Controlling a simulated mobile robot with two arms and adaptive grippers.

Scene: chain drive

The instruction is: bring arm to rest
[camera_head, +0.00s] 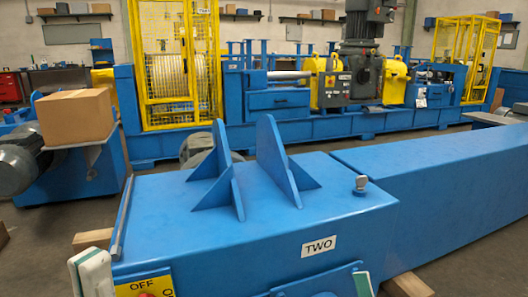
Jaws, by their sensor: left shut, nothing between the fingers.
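My left gripper (92,272) shows only in part at the bottom left, as a pale piece with a dark green edge. It is shut and empty, in front of the near left corner of a large blue housing (260,240). Its fingertips are hard to make out. The housing has upright blue fins on top, a small metal knob (361,184) and a label reading "TWO" (319,246). A yellow plate marked "OFF" (143,285) with a red button is on its front.
A long blue beam (440,185) runs right from the housing. A cardboard box (75,117) sits on a blue stand at left. Behind is a blue machine frame (285,128) with yellow cages (175,65) and a grey motor (368,25). Grey floor lies between.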

